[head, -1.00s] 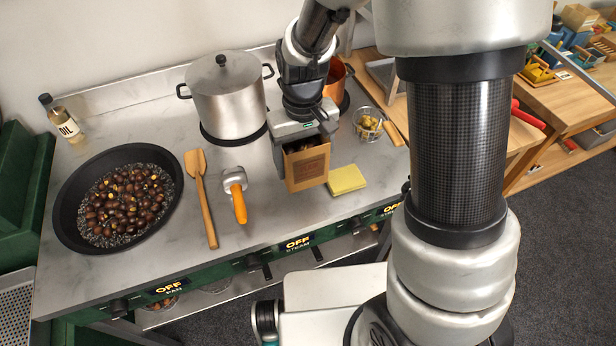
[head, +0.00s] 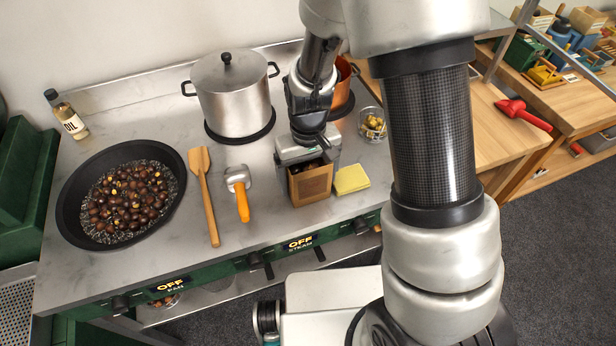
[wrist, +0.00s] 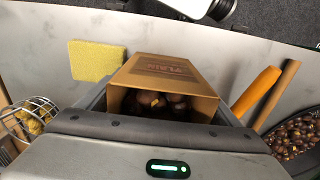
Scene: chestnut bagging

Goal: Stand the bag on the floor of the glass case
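The bag (head: 311,184) is a brown paper bag with a printed label and an open top, and dark chestnuts show inside it. It is upright at the counter, right of the orange-handled tool. My gripper (head: 308,158) is around the upper part of the bag from behind. In the wrist view the bag (wrist: 168,72) sits between the grey fingers, which press close on its sides, so the gripper looks shut on it. Whether the bag's bottom touches the counter is hard to tell. I do not see the glass case in either view.
A yellow sponge (head: 351,179) lies just right of the bag. An orange-handled scoop (head: 240,195), a wooden spatula (head: 204,190) and a pan of chestnuts (head: 72,222) are to the left. A steel pot (head: 232,98) and a wire basket (head: 371,124) stand behind. A wooden table (head: 490,130) is at right.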

